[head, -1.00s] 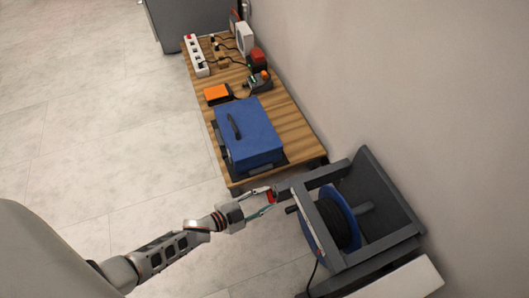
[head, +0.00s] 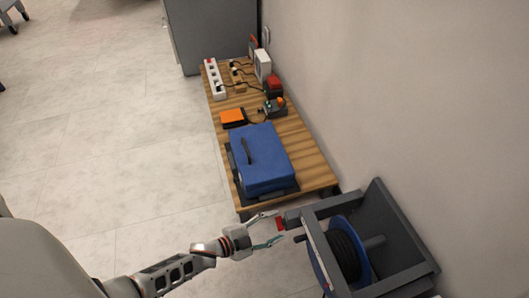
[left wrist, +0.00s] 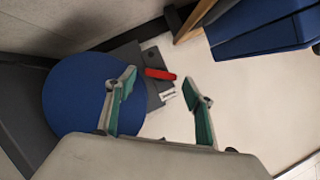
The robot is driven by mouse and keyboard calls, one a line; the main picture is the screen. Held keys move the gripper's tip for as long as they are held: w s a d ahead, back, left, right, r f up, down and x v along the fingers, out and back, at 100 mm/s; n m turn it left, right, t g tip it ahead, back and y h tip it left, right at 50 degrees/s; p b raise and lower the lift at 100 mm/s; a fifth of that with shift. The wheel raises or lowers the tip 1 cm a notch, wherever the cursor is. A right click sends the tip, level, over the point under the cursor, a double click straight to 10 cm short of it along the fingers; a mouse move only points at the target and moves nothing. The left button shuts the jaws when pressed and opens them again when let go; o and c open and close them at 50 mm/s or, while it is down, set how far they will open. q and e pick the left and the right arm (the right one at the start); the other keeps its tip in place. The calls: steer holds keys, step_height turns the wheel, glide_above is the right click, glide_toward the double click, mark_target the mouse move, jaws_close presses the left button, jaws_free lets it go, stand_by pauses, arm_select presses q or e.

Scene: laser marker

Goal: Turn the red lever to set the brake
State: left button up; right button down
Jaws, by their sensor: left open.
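In the left wrist view, the lever (left wrist: 160,74) lies beyond the gap between the two green-padded fingers (left wrist: 163,88), nearer the left one. I see no clear contact. A small white label (left wrist: 168,95) is beside the lever. My right gripper is not in view.
The blue reel (head: 318,252) with black cable fills the frame, close to the gripper. A wooden bench (head: 310,164) carries a blue case (head: 266,158), an orange box (head: 232,116) and a power strip (head: 214,80). A wall is at right; open floor at left.

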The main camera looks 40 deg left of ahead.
arm_select(q)
steer(key=v, duration=1.2)
steer(key=shift+a, duration=0.1)
